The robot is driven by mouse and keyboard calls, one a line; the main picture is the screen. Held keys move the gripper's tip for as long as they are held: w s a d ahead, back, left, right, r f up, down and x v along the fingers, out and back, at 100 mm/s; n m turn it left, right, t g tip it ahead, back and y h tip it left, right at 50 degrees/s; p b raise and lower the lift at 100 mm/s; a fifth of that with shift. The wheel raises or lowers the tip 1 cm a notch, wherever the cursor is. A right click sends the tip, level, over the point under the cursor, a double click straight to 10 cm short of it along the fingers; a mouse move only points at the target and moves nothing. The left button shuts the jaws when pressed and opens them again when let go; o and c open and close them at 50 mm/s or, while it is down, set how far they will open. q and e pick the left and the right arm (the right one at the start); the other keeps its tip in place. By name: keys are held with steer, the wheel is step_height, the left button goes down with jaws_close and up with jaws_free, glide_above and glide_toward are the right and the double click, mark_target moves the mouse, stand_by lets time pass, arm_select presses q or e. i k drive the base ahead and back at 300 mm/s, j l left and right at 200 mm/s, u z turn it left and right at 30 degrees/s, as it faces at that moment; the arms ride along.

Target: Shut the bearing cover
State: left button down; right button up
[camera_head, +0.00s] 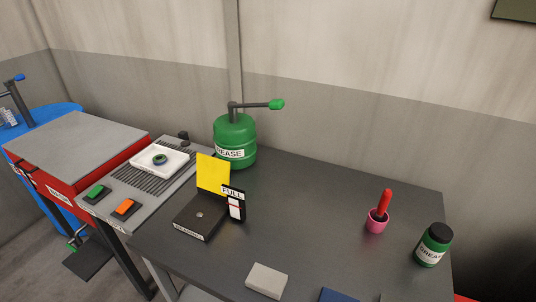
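A dark box (199,217) sits on the dark grey table, with a small round metal detail on its top. A yellow plate (212,174) stands upright at the back edge of the box and looks like its raised cover. A black gauge marked FULL (235,205), with a white strip and a red line, stands at the right side of the box. Neither of my grippers shows in the head view.
A green grease pot (235,139) with a handle stands behind the box. A white tray (143,157) holding a dark ring is left, near green (96,193) and orange (126,208) buttons. A pink cup (376,222) and grease jar (432,245) stand right. The table's middle is clear.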

mark_target(212, 172)
steer(key=j+z, duration=0.2)
steer(key=z, duration=0.3)
steer(key=j+z, duration=0.25)
steer(key=z, duration=0.2)
steer(key=j+z, duration=0.25)
steer(key=z, duration=0.25)
steer(key=j+z, duration=0.2)
steer(key=z, duration=0.25)
steer(key=k+j+z, duration=0.15)
steer(key=z, duration=0.35)
